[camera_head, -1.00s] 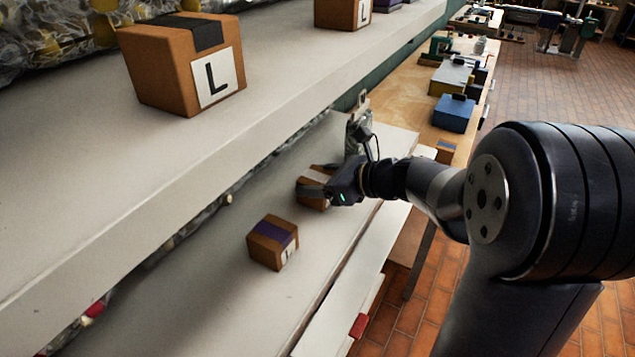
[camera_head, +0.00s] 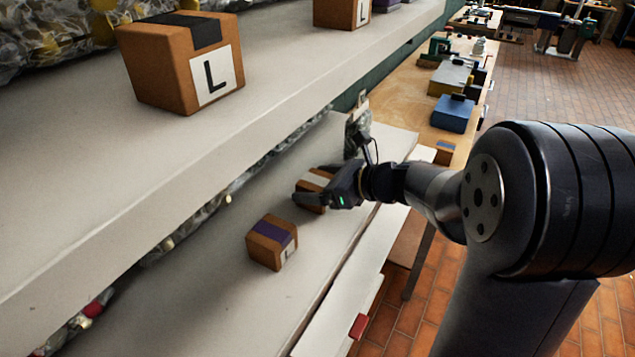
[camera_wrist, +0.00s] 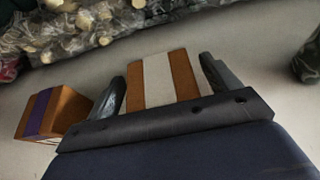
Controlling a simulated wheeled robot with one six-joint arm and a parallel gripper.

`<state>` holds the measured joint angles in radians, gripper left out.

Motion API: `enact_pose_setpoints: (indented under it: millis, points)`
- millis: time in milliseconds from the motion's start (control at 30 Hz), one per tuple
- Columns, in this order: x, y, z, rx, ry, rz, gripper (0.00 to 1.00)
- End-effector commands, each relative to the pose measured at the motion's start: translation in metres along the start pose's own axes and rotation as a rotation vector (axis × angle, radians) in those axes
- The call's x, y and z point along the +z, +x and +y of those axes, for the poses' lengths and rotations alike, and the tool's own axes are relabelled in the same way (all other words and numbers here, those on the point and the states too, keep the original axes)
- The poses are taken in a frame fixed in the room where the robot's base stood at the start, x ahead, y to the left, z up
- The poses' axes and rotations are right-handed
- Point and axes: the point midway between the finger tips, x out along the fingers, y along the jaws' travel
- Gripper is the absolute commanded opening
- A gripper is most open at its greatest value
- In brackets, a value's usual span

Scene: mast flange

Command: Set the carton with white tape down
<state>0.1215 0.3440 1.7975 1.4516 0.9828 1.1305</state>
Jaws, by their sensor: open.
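The carton with white tape (camera_head: 314,181) is a small brown box on the lower shelf (camera_head: 215,290). In the wrist view the carton (camera_wrist: 162,80) stands between the two fingers of my gripper (camera_wrist: 168,85), with a gap visible on each side. My gripper (camera_head: 318,188) is open around it. The carton appears to rest on the shelf; its underside and near face are hidden by my gripper.
A carton with purple tape (camera_head: 272,243) stands close by on the same shelf, left of my gripper in the wrist view (camera_wrist: 48,112). The upper shelf (camera_head: 130,165) holds a black-taped carton (camera_head: 185,65). Bagged goods (camera_wrist: 95,25) lie behind.

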Motion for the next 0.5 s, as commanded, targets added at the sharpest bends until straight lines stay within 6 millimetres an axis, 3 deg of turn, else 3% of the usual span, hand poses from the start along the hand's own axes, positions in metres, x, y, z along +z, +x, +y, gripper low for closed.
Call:
enact_pose_setpoints:
  millis: [167,500]
  points:
    - [0.003,-0.016,-0.001,-0.005,-0.001,-0.002,0.83]
    - [0.002,-0.085,-0.002,-0.007,-0.001,-0.001,0.83]
